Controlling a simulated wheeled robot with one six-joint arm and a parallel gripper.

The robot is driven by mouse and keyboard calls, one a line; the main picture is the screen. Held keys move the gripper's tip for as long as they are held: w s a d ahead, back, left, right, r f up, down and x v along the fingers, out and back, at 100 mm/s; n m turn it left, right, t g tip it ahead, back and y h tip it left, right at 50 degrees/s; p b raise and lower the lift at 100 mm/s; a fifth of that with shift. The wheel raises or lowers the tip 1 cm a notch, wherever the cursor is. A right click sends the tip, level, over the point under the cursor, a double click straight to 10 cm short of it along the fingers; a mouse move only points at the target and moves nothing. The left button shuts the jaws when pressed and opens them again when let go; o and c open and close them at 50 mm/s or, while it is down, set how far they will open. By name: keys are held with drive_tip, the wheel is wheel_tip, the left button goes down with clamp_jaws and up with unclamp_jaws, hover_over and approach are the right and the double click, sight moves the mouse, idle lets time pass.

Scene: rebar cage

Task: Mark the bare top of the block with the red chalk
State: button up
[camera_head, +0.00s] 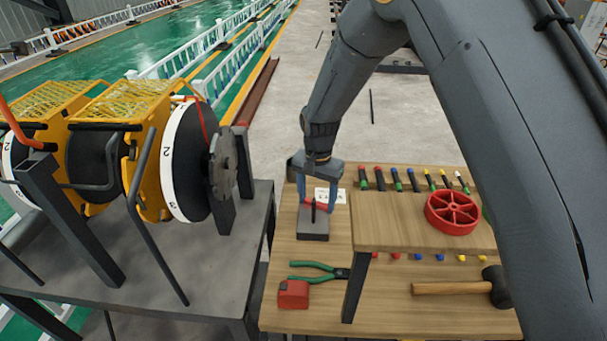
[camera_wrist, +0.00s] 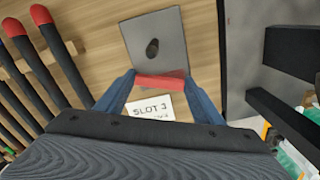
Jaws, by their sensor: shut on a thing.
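The grey block (camera_head: 314,228) stands on the left part of the wooden table. A dark pin rises from its top. In the wrist view the block's flat grey top (camera_wrist: 168,28) lies beyond my fingertips, with the pin seen as a dark oval. My gripper (camera_head: 316,203) is shut on the red chalk (camera_wrist: 160,82), which lies crosswise between the blue fingertips. In the head view the chalk (camera_head: 322,208) shows partly behind the pin, at the block's far side. I cannot tell whether the chalk touches the block. I see no red mark on the visible top.
A white "SLOT 3" card (camera_wrist: 150,109) lies under my gripper. A raised wooden shelf (camera_head: 395,236) with a red handwheel (camera_head: 452,212) stands to the right. Green pliers (camera_head: 318,272) and a red box (camera_head: 293,294) lie in front. Cable reels (camera_head: 185,160) stand left.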

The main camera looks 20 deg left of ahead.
sight(300, 207)
drive_tip(key=shift+w+d, duration=0.15)
drive_tip(key=shift+d, duration=0.6)
drive_tip(key=shift+w+d, duration=0.15)
drive_tip(key=shift+d, duration=0.55)
drive_tip(key=shift+s+a, duration=0.15)
drive_tip(key=shift+a, duration=0.65)
drive_tip(key=shift+s+a, duration=0.1)
drive_tip(key=shift+a, duration=0.65)
drive_tip(key=shift+s+a+b, duration=0.3)
drive_tip(key=shift+a, duration=0.8)
drive_tip(key=shift+s+a+b, duration=0.25)
drive_tip(key=shift+a+b, duration=0.05)
drive_tip(key=shift+a, duration=0.75)
wheel_tip(300, 207, up, 8)
drive_tip(key=p, duration=0.3)
drive_tip(key=shift+p, duration=0.3)
